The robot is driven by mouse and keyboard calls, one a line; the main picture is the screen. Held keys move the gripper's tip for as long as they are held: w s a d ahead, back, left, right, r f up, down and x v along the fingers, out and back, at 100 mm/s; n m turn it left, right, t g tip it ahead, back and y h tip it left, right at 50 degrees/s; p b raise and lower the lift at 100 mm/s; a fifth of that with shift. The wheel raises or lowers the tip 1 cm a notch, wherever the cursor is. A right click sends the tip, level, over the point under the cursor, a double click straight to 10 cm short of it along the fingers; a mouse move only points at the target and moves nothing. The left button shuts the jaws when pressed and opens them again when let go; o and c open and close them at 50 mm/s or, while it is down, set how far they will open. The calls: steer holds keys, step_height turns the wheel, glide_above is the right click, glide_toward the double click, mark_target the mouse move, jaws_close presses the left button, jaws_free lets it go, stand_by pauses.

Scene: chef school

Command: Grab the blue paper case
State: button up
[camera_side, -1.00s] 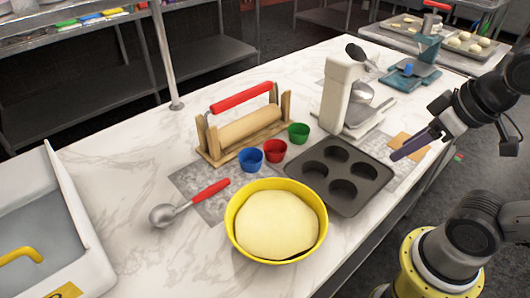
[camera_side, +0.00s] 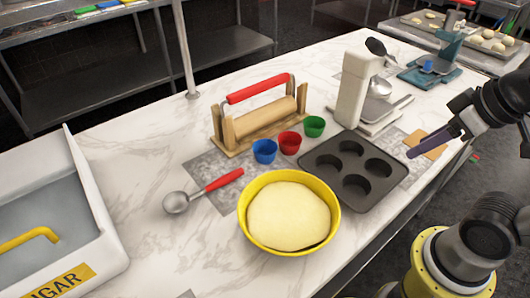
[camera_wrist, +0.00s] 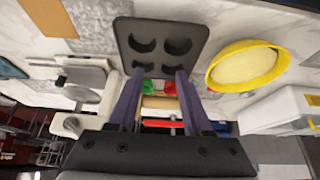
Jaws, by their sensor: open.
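The blue paper case (camera_side: 265,151) stands upright on the marble counter, leftmost in a row with a red case (camera_side: 289,142) and a green case (camera_side: 314,126). My gripper (camera_side: 411,154) is raised at the right, beyond the muffin tin and well apart from the cases. In the wrist view its two purple fingers (camera_wrist: 158,72) are spread with nothing between their tips. The green case (camera_wrist: 148,86) and red case (camera_wrist: 170,88) show between the fingers farther off. I cannot make out the blue case there; a finger may hide it.
The dark muffin tin (camera_side: 353,152) lies between my gripper and the cases. A yellow dough bowl (camera_side: 249,236), a scoop (camera_side: 177,202), a rolling pin on a wooden stand (camera_side: 262,121) and a white scale (camera_side: 352,88) surround them.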

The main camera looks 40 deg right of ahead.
steer(key=shift+c, duration=0.3)
steer(key=shift+c, duration=0.6)
